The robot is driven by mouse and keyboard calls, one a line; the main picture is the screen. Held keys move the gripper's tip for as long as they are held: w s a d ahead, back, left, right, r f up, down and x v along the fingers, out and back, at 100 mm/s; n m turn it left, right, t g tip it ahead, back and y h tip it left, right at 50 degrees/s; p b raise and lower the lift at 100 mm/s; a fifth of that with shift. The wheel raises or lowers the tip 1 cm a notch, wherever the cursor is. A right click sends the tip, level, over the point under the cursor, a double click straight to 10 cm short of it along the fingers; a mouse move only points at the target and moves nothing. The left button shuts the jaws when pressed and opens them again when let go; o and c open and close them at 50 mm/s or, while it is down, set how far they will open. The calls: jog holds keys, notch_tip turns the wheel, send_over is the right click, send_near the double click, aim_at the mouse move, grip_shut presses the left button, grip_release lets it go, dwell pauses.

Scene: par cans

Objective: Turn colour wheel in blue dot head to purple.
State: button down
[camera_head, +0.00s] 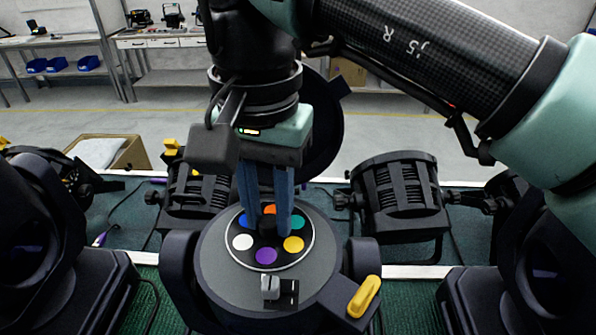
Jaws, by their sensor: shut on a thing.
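The colour wheel (252,257) is a black disc with a pale rim in the top of a round grey moving-head light (214,262) at front centre. It carries a ring of dots: orange at the back, teal and yellow on the right, purple (266,256) at the front, white (243,242) and blue on the left. My gripper (267,226) points down over the wheel, its two blue-grey fingers shut on the dark hub knob (267,232). The fingers partly hide the blue and orange dots. I cannot make out a separate blue dot marking the head.
A silver latch (271,287) and a yellow lever (364,297) sit at the head's front. Other dark heads stand at left (50,240) and right (548,270). Par cans (400,195) are behind. A cardboard box (128,153) is at back left.

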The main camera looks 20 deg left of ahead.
aim_at(267, 221)
jog(key=shift+r, duration=0.15)
jog(key=c, duration=0.7)
grip_release()
jog(key=shift+o, duration=0.2)
notch_tip(267, 221, up, 13)
jog(key=shift+s+f, duration=0.1)
jog(key=shift+f, duration=0.1)
